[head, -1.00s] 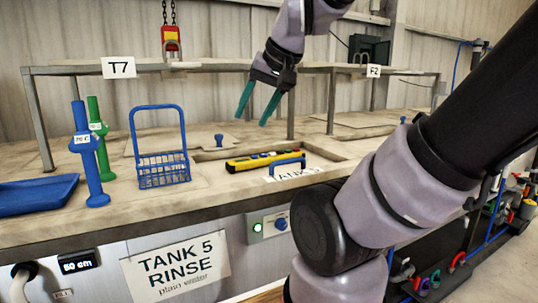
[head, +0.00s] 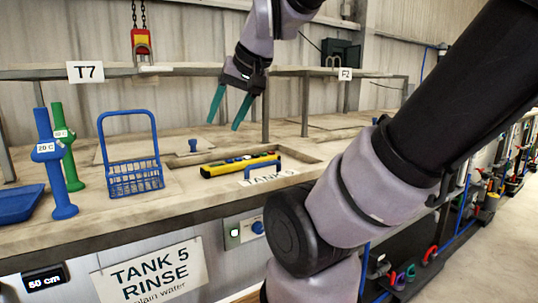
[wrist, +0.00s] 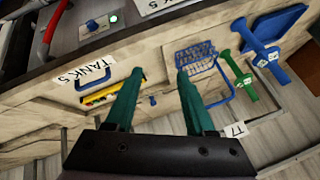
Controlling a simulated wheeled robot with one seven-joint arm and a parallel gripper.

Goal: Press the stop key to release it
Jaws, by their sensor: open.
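A yellow control box (head: 240,166) with a row of coloured keys lies on the bench beside the recessed opening; its key labels are too small to read, so I cannot tell which key is the stop key. It also shows in the wrist view (wrist: 108,94), partly hidden behind a finger. My gripper (head: 226,124) is open and empty, its teal fingers pointing down, in the air above the box and apart from it. The open fingers also show in the wrist view (wrist: 160,74).
A blue wire basket (head: 134,180), blue and green posts (head: 55,165) and a blue tray (head: 20,203) stand on the left. A blue handle (head: 263,165) is close by the box. A red and yellow hoist block (head: 141,42) hangs behind. A panel with a green light (head: 234,233) is on the bench front.

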